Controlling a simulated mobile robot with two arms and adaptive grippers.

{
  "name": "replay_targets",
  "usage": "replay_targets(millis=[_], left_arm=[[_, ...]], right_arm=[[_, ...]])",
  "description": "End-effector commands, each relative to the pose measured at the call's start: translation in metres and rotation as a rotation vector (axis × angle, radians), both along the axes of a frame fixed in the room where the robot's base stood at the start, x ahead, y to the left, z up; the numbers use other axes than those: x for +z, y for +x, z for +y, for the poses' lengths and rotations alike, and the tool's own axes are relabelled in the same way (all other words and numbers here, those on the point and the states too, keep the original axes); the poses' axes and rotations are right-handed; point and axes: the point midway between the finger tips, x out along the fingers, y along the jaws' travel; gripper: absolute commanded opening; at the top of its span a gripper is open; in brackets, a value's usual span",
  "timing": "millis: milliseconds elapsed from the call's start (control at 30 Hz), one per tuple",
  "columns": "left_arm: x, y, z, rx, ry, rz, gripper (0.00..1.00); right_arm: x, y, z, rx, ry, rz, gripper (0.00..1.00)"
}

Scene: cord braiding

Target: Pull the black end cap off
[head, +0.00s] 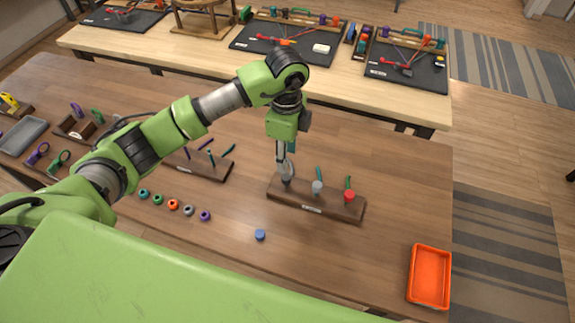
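A dark wooden block (330,209) with a small label stands on the workbench, with capped pegs or cords along it. A grey cap (317,187) and a red cap (349,196) show on its middle and right positions. My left gripper (286,173) points down at the block's left position, in front of whatever stands there. I cannot make out a black end cap; the gripper hides that spot. The gripper's fingers are too small and overlapped to tell whether they are open or shut. My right gripper is not in view.
A blue cap (260,235) lies loose in front of the block. Several coloured rings (173,204) sit in a row to the left. An orange tray (430,276) is at the right front. Bench between block and tray is clear.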

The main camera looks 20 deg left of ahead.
Motion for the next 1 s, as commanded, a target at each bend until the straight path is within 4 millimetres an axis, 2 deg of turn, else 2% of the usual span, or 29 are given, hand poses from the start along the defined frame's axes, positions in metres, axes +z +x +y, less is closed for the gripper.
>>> replay_targets(millis=[33,300,500,667,900,933,1000], left_arm=[[-0.009,-0.002,0.000,0.001,0.002,0.006,0.38],[-0.060,-0.001,0.000,0.000,-0.001,0.004,0.38],[-0.085,-0.001,-0.001,-0.002,-0.001,0.003,0.38],[-0.093,0.000,0.000,-0.002,-0.001,-0.001,0.38],[-0.094,0.000,-0.001,-0.002,-0.001,-0.001,0.38],[-0.094,0.000,-0.001,-0.002,-0.001,-0.001,0.35],[-0.094,0.000,-0.001,-0.002,-0.002,-0.001,0.17]], right_arm=[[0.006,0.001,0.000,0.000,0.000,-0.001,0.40],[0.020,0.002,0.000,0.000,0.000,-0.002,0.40],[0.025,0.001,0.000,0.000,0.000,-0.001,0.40],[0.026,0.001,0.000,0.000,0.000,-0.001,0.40],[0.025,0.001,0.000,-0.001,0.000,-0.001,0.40],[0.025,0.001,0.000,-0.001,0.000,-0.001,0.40],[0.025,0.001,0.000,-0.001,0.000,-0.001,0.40]])
